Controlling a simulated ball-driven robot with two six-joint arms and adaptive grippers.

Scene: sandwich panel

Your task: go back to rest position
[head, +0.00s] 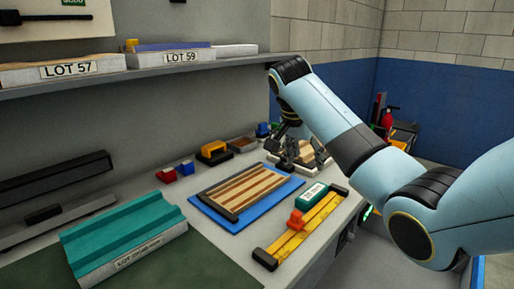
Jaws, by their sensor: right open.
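My right gripper (289,155) is open at the end of the light-blue arm that comes in from the right. It points down over the far part of the bench, close above or at a light striped panel (317,157) on a pale base. The gripper partly hides that panel, and I cannot tell whether they touch. A brown and cream striped panel (244,190) with a dark end bar lies on a blue mat (286,190) nearer to me. My left gripper is not in view.
A yellow bar with an orange slider (297,220) and a green box (313,196) lie at the bench's right edge. A teal ribbed block (120,226) lies front left. A shelf (130,74) overhangs.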

